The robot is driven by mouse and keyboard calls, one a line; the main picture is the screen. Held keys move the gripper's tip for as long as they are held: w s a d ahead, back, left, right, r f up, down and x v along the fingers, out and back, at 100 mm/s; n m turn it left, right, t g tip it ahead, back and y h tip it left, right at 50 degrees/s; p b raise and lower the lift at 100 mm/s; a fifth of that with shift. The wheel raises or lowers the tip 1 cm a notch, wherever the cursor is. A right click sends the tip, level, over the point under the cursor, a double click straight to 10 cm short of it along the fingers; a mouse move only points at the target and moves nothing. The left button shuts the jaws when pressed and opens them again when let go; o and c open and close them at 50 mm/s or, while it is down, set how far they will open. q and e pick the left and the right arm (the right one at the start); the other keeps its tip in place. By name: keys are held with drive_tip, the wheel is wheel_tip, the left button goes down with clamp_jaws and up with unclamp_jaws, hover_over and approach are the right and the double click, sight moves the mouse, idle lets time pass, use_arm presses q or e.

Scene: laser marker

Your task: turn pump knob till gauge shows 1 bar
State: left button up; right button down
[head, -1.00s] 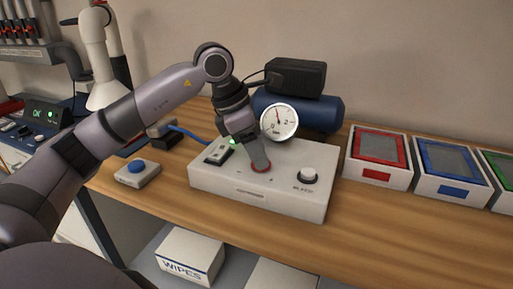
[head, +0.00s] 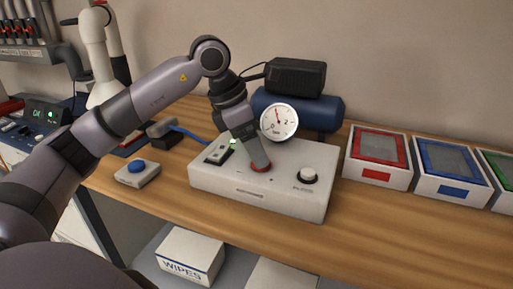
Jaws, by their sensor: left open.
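The pump unit is a white box (head: 283,201) on the bench, with a round white gauge (head: 278,122) behind it. The gauge's red needle points nearly straight up, between the 0 and the 2; its exact reading is too small to tell. A black knob with a white cap (head: 308,176), labelled like "BLEED", is to the right. My right gripper is not in view.
A switch with a green light (head: 220,150) is on the box's left. A blue tank (head: 325,113) and black block (head: 295,76) stand behind. A blue-button box (head: 137,172) is at left; red (head: 378,159) and blue (head: 452,171) trays are at right. The front right bench is clear.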

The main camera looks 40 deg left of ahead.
use_arm(q)
drive_tip(key=v, duration=0.6)
idle(0.5)
